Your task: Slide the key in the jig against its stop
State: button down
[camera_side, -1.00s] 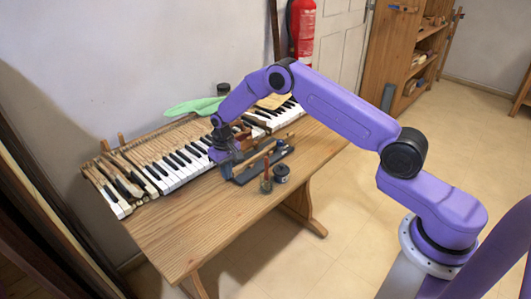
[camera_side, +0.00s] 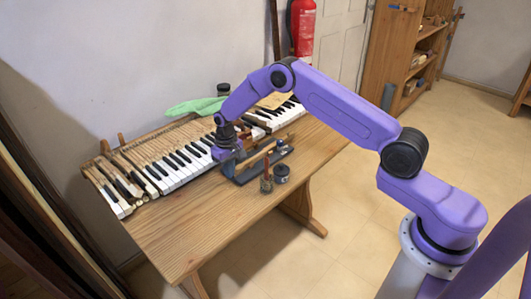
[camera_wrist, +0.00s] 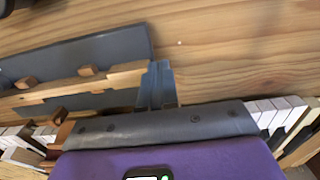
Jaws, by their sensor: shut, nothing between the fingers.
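The wooden key (camera_wrist: 85,82) lies lengthwise in the dark grey jig (camera_wrist: 100,48) in the wrist view. In the side view, the key (camera_side: 257,157) and the jig (camera_side: 284,154) are on the table in front of the keyboard. My gripper (camera_wrist: 160,84) is shut and empty, its fingertips at the key's near end, right of it in the wrist view. They look touching or nearly so. In the side view my gripper (camera_side: 229,164) is low at the jig's left end. I cannot make out the stop or whether the key meets it.
The piano keyboard (camera_side: 172,172) runs behind the jig. Two small jars, one dark (camera_side: 282,174) and one holding a brush (camera_side: 266,185), stand just in front of it. A green cloth (camera_side: 195,106) lies at the back. The table's front left (camera_side: 180,235) is clear.

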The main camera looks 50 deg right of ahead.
jog(key=shift+d, duration=1.2)
dwell(1.7)
jog(key=shift+a, duration=0.15)
jog(key=shift+a, duration=0.5)
jog(key=shift+r, duration=3.5)
